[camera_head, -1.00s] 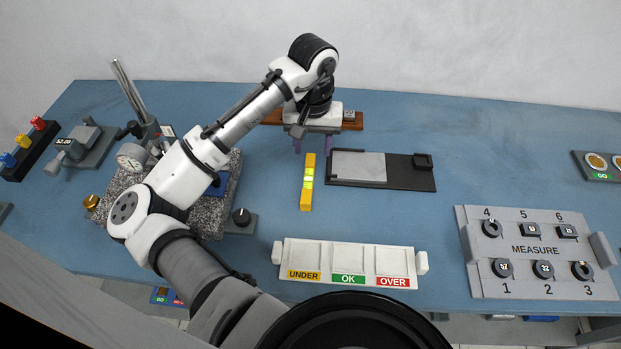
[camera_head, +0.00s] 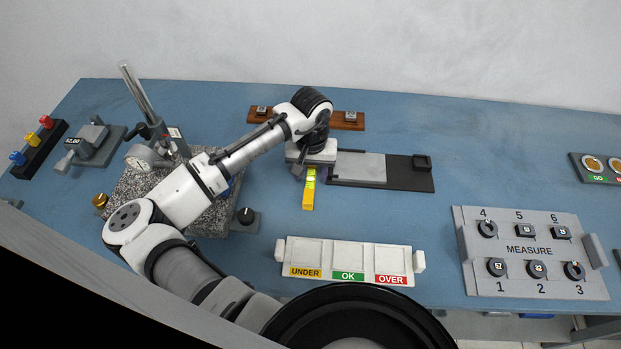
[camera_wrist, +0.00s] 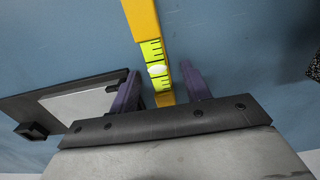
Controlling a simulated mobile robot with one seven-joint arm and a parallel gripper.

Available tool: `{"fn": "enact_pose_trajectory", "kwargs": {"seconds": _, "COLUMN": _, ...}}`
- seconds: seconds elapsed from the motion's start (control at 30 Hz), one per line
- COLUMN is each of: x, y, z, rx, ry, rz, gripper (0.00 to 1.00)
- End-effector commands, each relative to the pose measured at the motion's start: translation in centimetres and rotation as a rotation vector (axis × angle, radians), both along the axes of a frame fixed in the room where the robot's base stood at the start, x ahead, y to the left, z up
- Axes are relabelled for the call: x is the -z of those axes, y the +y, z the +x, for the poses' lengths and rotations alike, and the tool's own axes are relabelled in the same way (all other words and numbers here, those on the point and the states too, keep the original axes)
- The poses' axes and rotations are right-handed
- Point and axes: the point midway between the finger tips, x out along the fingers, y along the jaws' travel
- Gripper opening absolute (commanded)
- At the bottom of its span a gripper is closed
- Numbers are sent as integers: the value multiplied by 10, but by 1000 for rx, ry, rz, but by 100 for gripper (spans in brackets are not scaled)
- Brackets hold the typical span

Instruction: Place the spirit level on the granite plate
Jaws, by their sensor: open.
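The spirit level (camera_head: 308,196) is a yellow bar with a bright green vial, lying on the blue bench at the middle. In the wrist view the spirit level (camera_wrist: 143,22) runs between the two purple fingers of my gripper (camera_wrist: 160,85). My gripper (camera_head: 312,174) is open, with one finger on each side of the bar and a visible gap on the right side. In the head view my gripper covers the level's far end. The speckled granite plate (camera_head: 206,218) is at the left under the dial gauge stand, partly hidden by my arm.
A dark tray with a grey plate (camera_head: 362,167) lies close right of the level. A white UNDER/OK/OVER bin (camera_head: 348,262) stands in front. A brown rack (camera_head: 346,120) is behind my gripper. The dial gauge (camera_head: 139,157) and its post rise over the granite plate. A MEASURE board (camera_head: 530,285) is at right.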

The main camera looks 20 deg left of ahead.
Motion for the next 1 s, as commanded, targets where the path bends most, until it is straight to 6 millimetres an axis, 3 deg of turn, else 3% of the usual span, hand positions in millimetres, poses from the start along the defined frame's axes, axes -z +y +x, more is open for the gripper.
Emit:
{"fn": "enact_pose_trajectory", "kwargs": {"seconds": 0.03, "x": 0, "y": 0, "z": 0, "rx": 0, "ry": 0, "rz": 0, "gripper": 46}}
{"fn": "enact_pose_trajectory", "kwargs": {"seconds": 0.4, "x": 0, "y": 0, "z": 0, "rx": 0, "ry": 0, "rz": 0, "gripper": 0}}
{"fn": "enact_pose_trajectory", "kwargs": {"seconds": 0.77, "x": -6, "y": 0, "z": 1, "rx": 0, "ry": -2, "rz": 1, "gripper": 0}}
{"fn": "enact_pose_trajectory", "kwargs": {"seconds": 1.0, "x": -41, "y": 0, "z": 1, "rx": 0, "ry": -4, "rz": 0, "gripper": 0}}
